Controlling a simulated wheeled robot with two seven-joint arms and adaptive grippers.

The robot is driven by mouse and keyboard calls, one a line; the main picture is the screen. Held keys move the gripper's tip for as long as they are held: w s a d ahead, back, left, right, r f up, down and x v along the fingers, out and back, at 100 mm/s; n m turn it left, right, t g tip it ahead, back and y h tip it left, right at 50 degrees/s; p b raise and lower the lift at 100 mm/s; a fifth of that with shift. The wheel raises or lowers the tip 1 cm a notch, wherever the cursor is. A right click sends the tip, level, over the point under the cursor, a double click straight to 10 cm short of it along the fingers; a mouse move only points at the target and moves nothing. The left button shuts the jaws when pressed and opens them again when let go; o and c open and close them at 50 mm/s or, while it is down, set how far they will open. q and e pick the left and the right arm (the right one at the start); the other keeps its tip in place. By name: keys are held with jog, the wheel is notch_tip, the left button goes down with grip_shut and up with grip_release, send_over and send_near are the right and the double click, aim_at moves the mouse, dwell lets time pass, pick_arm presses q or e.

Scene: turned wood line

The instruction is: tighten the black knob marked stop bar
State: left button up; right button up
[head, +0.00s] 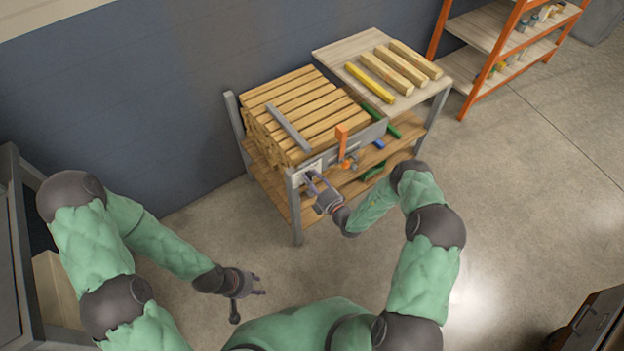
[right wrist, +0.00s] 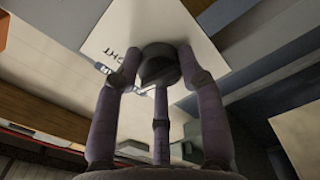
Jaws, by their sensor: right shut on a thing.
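The black knob (right wrist: 159,64) sits on a white plate (right wrist: 105,40) in the right wrist view. Dark lettering shows on the plate beside the knob, but I cannot read it fully. My right gripper (head: 314,181) is at the front left corner of the workbench in the head view. In the right wrist view its fingers (right wrist: 160,80) are closed around the knob. In the head view the knob is hidden by the gripper. My left gripper (head: 258,285) is away from the bench, low over the floor, with its fingers apart and nothing between them.
The slatted wooden top (head: 300,100) carries a grey bar (head: 288,127). An orange upright part (head: 341,140) stands at the bench's front edge near my right gripper. Several wood sticks (head: 400,68) lie on the side table. An orange shelf (head: 490,45) stands behind. Floor in front is clear.

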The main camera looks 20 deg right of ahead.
jog(key=m, duration=0.6)
jog(key=shift+d+m, duration=0.15)
jog(key=shift+m, duration=0.25)
dwell(0.3)
jog(key=o, duration=1.2)
jog(key=shift+f, duration=0.1)
jog(key=shift+c, duration=0.2)
jog(key=v, duration=1.2)
jog(key=shift+a, duration=0.2)
